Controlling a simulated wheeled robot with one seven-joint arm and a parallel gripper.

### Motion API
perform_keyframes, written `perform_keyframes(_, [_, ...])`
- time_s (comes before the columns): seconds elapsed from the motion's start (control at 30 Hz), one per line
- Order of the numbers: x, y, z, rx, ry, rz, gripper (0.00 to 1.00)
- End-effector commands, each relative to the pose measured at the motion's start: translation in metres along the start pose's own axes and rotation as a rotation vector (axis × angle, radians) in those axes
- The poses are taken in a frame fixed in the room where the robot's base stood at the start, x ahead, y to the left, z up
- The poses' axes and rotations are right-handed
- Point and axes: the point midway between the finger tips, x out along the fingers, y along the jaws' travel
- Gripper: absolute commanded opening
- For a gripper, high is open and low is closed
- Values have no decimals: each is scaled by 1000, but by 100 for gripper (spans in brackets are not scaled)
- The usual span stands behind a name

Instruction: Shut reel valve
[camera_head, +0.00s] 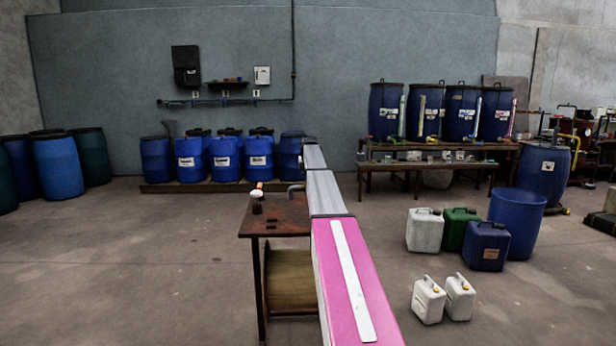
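A drum-like brown reel (290,281) sits under a small rusty-brown table (277,217) left of the middle. On the table top stands a small dark fitting with a white top (257,196) and an orange tip. A bent grey pipe (294,187) shows at the table's far right edge, partly behind my arm. I cannot tell which of these is the reel valve, or whether a valve is open or shut. My pink and grey arm reaches forward over the table's right side and hides part of it and the reel. I make out no gripper fingers.
White, green and blue canisters (486,246) and an open blue barrel (517,220) stand on the right. A bench with blue vats (462,109) is at the back right. Blue drums (225,157) line the back wall.

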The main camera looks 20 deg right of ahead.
Motion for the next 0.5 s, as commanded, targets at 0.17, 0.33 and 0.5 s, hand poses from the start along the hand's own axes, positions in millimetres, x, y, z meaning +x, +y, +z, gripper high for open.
perform_keyframes(0.17, [0,0,-1,26,0,11,0])
perform_keyframes(0.33, [0,0,-1,33,0,13,0])
perform_keyframes(0.5, [0,0,-1,33,0,13,0])
